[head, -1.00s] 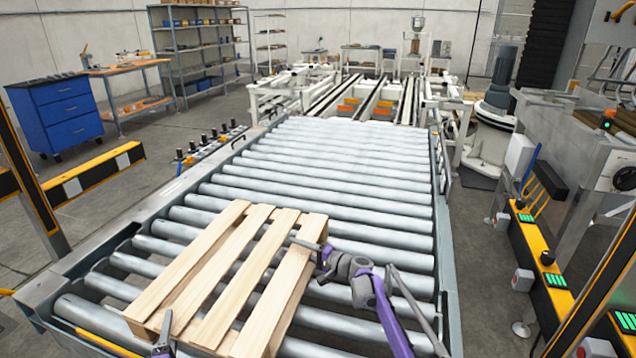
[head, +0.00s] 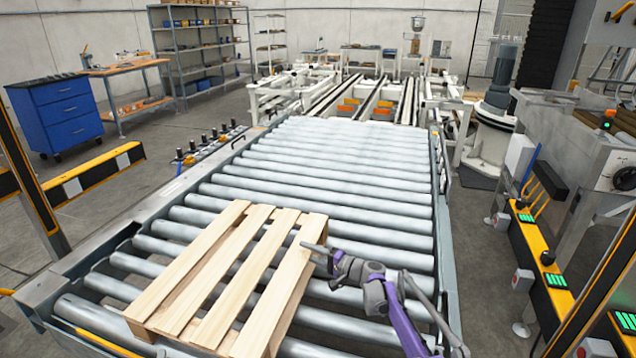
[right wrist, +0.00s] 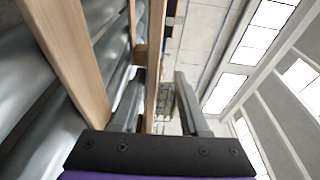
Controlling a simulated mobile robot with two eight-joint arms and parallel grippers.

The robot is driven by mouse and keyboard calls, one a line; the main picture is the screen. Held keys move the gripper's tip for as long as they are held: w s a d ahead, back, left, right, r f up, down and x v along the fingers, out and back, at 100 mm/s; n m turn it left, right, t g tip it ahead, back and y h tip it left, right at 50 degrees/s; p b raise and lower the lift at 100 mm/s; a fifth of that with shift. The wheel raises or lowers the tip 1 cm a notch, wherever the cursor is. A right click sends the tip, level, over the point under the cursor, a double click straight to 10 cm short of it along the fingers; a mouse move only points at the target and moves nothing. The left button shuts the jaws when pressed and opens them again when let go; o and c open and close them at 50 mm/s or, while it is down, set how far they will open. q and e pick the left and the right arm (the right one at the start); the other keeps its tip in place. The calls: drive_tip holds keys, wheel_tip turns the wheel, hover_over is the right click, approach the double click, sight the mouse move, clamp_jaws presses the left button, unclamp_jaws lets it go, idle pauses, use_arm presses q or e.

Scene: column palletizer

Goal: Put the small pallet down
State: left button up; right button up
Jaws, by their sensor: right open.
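The small wooden pallet (head: 232,272) lies flat on the near rollers of the conveyor, its pale slats running away from me. My right gripper (head: 318,250) is at the pallet's far right corner. Its jaws are open, and one fingertip overlaps the edge of the rightmost slat in the head view. In the right wrist view the two fingers (right wrist: 160,85) stand apart with pallet boards (right wrist: 68,60) to their left. I cannot tell whether a finger touches the wood. My left gripper is out of view.
The roller conveyor (head: 335,188) is clear beyond the pallet. Its side rail (head: 446,235) runs past my right arm. A yellow guard with green lights (head: 548,265) stands at the right. A blue drawer cabinet (head: 62,113) is far left.

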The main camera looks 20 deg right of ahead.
drive_tip(key=v, duration=0.8)
drive_tip(key=shift+s, duration=0.1)
